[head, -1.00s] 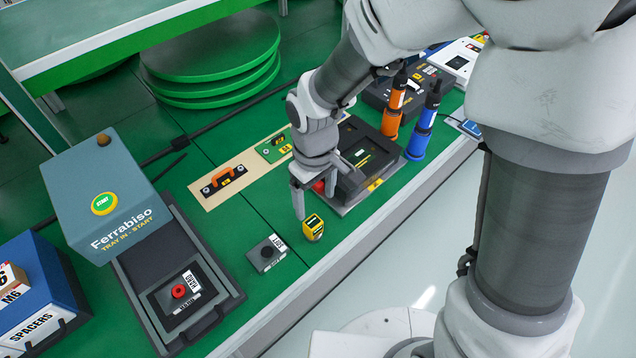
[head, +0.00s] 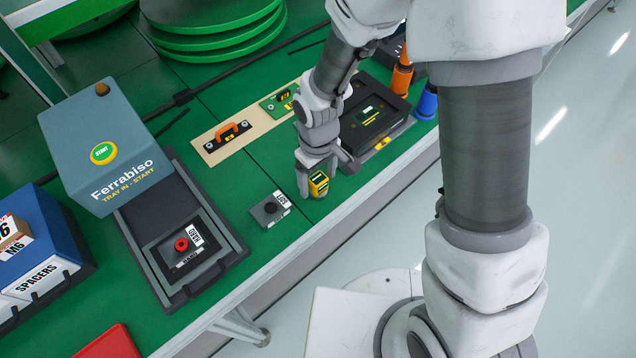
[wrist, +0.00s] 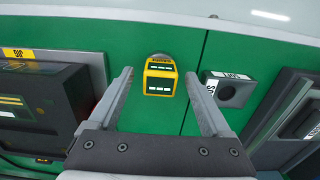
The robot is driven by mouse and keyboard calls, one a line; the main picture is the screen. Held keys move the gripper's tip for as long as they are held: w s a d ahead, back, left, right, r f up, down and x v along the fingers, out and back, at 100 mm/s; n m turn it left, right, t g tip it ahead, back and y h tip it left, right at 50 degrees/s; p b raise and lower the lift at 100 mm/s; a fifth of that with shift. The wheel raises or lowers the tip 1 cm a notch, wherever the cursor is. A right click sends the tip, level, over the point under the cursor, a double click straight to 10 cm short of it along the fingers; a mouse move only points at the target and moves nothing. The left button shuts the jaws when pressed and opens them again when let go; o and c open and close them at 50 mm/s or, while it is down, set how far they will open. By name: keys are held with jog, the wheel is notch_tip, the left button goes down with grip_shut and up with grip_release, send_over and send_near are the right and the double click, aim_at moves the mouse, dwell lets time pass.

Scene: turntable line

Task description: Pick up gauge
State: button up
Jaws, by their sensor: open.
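The gauge (head: 318,184) is a small yellow and black block with a light display, standing on the green bench top near its front edge. The wrist view shows the gauge (wrist: 160,76) ahead of and between the two fingers, with green bench visible on both sides of it. My gripper (head: 324,180) is open and close above the gauge in the head view. In the wrist view my gripper (wrist: 159,85) has nothing in its jaws, and neither finger touches the gauge.
A small grey block with a black knob (head: 270,208) stands left of the gauge. A black device in a grey tray (head: 366,118) stands just right. Further left are a dark tray (head: 228,250) and the blue-grey START box (head: 128,150). Green bench lies between these.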

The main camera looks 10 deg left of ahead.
grip_shut()
jog(key=shift+r, duration=0.1)
dwell(0.4)
